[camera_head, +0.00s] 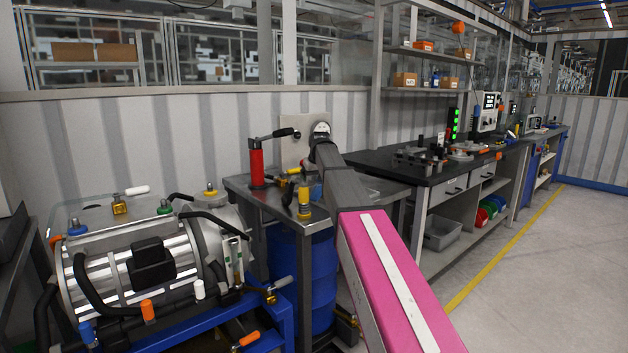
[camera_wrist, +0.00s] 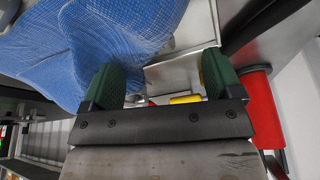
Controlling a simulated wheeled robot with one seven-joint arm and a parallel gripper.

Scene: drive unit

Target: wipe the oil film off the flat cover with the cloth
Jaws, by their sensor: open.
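The blue woven cloth (camera_wrist: 105,42) fills the upper left of the wrist view, its surface draped in folds. My gripper (camera_wrist: 163,78) shows there with its two green fingers spread apart and nothing held between them. The left finger overlaps the cloth's edge in the picture; I cannot tell whether they touch. In the head view my arm reaches to the metal table (camera_head: 250,188), and my fingers and the cloth do not show. The drive unit (camera_head: 150,265) stands at the lower left. I cannot surely pick out its flat cover or any oil film.
A red cylinder (camera_head: 256,164) with a black-knobbed lever stands on the table; a red cylinder also shows right of my gripper in the wrist view (camera_wrist: 262,108). A yellow fitting (camera_head: 304,198) stands near the table's front edge. A blue drum (camera_head: 312,265) is below. Open floor lies right.

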